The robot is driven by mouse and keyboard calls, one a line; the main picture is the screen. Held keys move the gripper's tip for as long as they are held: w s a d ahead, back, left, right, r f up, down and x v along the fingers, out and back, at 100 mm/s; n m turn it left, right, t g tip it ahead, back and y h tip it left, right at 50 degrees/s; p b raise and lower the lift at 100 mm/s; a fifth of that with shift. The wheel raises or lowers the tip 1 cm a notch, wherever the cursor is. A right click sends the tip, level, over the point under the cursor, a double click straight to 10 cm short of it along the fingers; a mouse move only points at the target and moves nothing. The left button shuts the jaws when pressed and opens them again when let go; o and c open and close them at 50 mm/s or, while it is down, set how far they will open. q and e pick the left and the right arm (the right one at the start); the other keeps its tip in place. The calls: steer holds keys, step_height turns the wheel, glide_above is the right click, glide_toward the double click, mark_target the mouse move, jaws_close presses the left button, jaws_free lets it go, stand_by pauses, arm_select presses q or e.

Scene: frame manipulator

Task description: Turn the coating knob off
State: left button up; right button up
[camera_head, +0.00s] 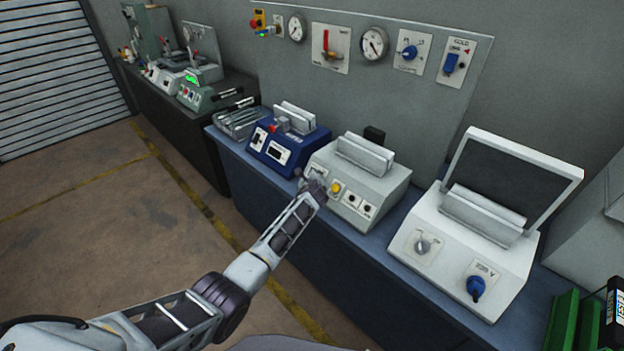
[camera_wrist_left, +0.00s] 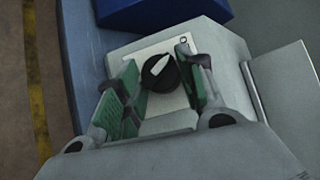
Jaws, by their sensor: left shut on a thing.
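A black knob (camera_wrist_left: 158,73) with a white pointer sits on a pale plate (camera_wrist_left: 168,121) on the white machine (camera_wrist_left: 229,58) in the left wrist view. In the head view this white machine (camera_head: 385,187) is the middle one on the bench, and my left gripper (camera_head: 312,183) is at the left end of its front, hiding the knob. In the wrist view my left gripper's green-padded fingers (camera_wrist_left: 162,95) stand on either side of the knob, shut on it. The pointer runs slantwise across the knob. My right gripper is not in view.
A blue machine (camera_head: 285,150) stands close to the left of the white one. A larger white machine with an open lid (camera_head: 465,240) stands to the right. A panel (camera_head: 410,90) with gauges and switches rises behind. Floor (camera_head: 70,200) is clear at left.

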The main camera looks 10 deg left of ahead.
arm_select(q)
steer(key=shift+a+n+g, duration=0.1)
steer(key=shift+n+g, duration=0.2)
steer(key=shift+n, duration=0.1)
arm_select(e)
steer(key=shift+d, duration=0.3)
arm_select(q)
steer(key=o, duration=1)
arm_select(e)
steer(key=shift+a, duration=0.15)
arm_select(q)
steer(key=shift+s+r, duration=0.15)
steer(key=shift+s, duration=0.05)
steer(key=v, duration=1.1)
steer(key=shift+s, duration=0.25)
